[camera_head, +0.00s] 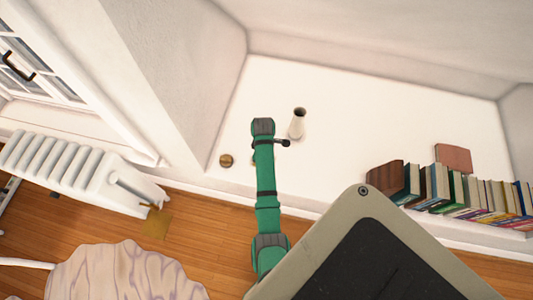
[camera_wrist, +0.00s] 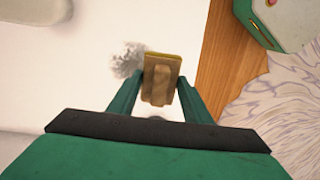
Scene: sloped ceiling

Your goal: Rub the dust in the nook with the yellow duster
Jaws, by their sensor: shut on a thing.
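The yellow duster (camera_wrist: 162,72) is a small tan block with a yellow edge in the wrist view. My gripper (camera_wrist: 160,88) is shut on it, one green finger on each side. A fuzzy grey patch of dust (camera_wrist: 127,60) lies on the white nook surface (camera_wrist: 90,85), just left of the duster. The duster is over or on this surface; I cannot tell whether it touches. In the head view my green arm reaches over the white nook floor (camera_head: 350,110). The gripper and duster are not clearly visible there, and the dust is mostly hidden by the arm.
A white vase (camera_head: 297,124) stands just right of my arm's end. A small round brown object (camera_head: 226,160) lies to its left. A row of books (camera_head: 440,185) stands at the right. A radiator (camera_head: 75,170) is at the left. The nook's back middle is clear.

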